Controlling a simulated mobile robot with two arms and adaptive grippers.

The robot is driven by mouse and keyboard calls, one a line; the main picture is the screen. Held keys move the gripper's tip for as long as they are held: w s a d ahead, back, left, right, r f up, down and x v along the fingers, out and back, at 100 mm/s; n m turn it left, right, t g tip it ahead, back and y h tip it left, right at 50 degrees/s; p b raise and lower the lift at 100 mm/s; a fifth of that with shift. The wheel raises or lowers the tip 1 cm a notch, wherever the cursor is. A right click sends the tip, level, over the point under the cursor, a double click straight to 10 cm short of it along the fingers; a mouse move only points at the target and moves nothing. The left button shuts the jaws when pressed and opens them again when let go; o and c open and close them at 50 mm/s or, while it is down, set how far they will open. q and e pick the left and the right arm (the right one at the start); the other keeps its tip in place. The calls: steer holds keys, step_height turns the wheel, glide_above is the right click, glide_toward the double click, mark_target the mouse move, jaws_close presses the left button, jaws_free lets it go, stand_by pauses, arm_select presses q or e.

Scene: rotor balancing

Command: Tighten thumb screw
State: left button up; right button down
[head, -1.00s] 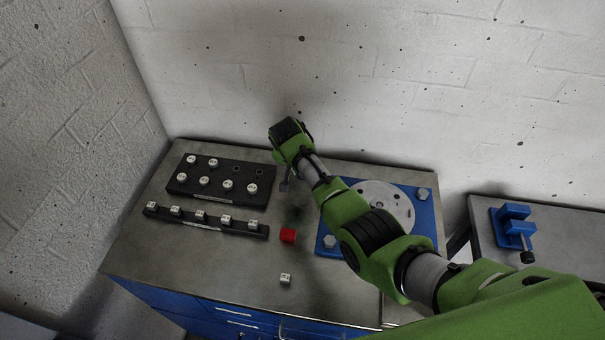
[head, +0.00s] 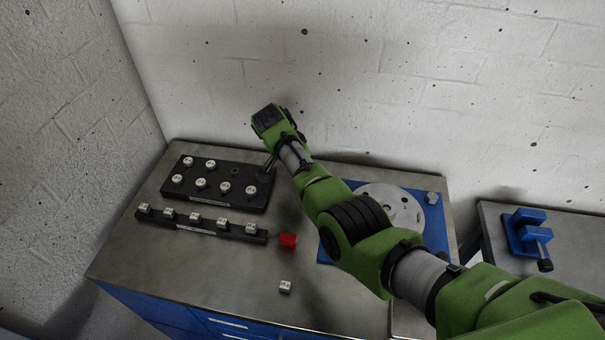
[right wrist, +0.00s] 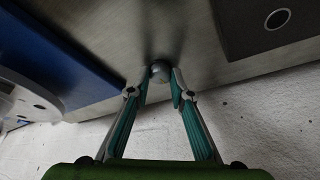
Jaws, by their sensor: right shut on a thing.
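My right gripper (head: 267,168) is at the right end of the black rear rack (head: 218,204) in the head view. In the right wrist view its fingertips (right wrist: 160,82) are shut on a small round grey piece (right wrist: 160,71); whether this is the thumb screw I cannot tell. The rotor disc (head: 378,197), pale with round holes, sits on a blue plate (head: 434,228) with a bolt at its corner; my right arm covers part of both. My left gripper is not in view.
The rear rack holds several white-topped round pieces and shows an empty hole (head: 235,171). The front rack (head: 183,220) holds several small white pieces. A blue vise (head: 525,229) stands on the right table.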

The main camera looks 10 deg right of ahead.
steer(key=c, duration=1.8)
jaws_free()
steer(key=v, duration=0.7)
steer(key=shift+r, duration=0.25)
